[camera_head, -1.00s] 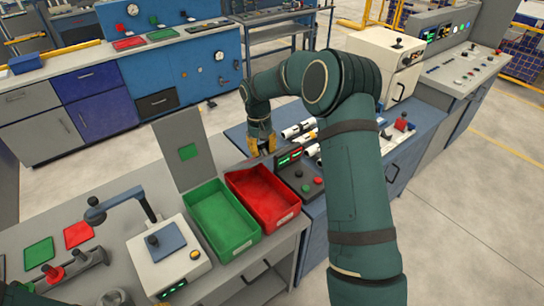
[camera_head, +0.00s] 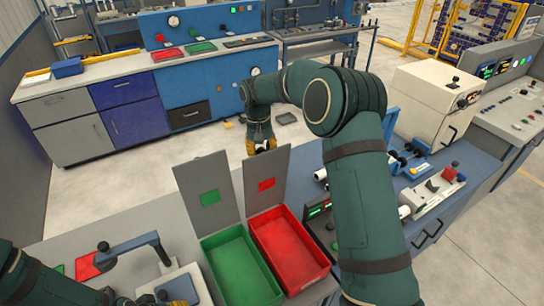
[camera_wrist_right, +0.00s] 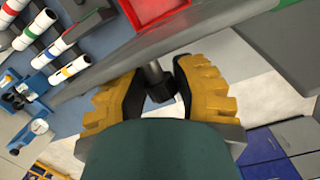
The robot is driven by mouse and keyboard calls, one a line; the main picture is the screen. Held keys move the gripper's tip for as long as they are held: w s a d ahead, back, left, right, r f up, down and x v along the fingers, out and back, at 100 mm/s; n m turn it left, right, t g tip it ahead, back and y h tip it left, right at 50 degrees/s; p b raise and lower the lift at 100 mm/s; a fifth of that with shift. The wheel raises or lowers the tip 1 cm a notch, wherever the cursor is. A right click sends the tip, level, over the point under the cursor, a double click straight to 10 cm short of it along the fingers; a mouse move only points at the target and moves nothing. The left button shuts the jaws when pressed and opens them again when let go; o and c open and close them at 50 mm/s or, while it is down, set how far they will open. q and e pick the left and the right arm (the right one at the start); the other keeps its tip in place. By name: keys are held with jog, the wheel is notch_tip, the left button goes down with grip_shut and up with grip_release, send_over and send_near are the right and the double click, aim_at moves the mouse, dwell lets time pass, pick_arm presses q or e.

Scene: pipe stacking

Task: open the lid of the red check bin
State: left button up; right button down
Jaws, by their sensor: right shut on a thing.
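The red check bin (camera_head: 291,250) stands open on the bench, right of the green bin (camera_head: 240,265). Its grey lid (camera_head: 266,196), with a red square on it, stands raised at the bin's far edge. My right gripper (camera_head: 262,146) is at the lid's top edge. In the right wrist view my gripper (camera_wrist_right: 158,85) is shut on a small dark knob (camera_wrist_right: 156,72) by the grey lid edge (camera_wrist_right: 120,62). Red, likely the bin (camera_wrist_right: 150,10), shows beyond the lid. My left arm shows at the lower left; its gripper is out of view.
The green bin's lid (camera_head: 207,190) also stands raised, close beside the red one's. A control box (camera_head: 318,222) sits right of the red bin, partly behind my right arm. Banded pipes (camera_wrist_right: 62,45) lie on the right part of the bench. Open floor lies behind the lids.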

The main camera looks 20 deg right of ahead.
pick_arm(q)
jog(key=shift+r, duration=0.1)
pick_arm(e)
jog(key=shift+w+a+f, duration=0.1)
jog(key=shift+w, duration=2.15)
jog(key=c, duration=1)
grip_release()
pick_arm(q)
jog(key=shift+d, duration=0.1)
pick_arm(e)
jog(key=shift+o, duration=1.3)
jog(key=shift+s, duration=0.1)
jog(key=shift+f, duration=0.1)
notch_tip(320, 180, up, 12)
jog(key=w, duration=0.1)
jog(key=shift+w, duration=0.25)
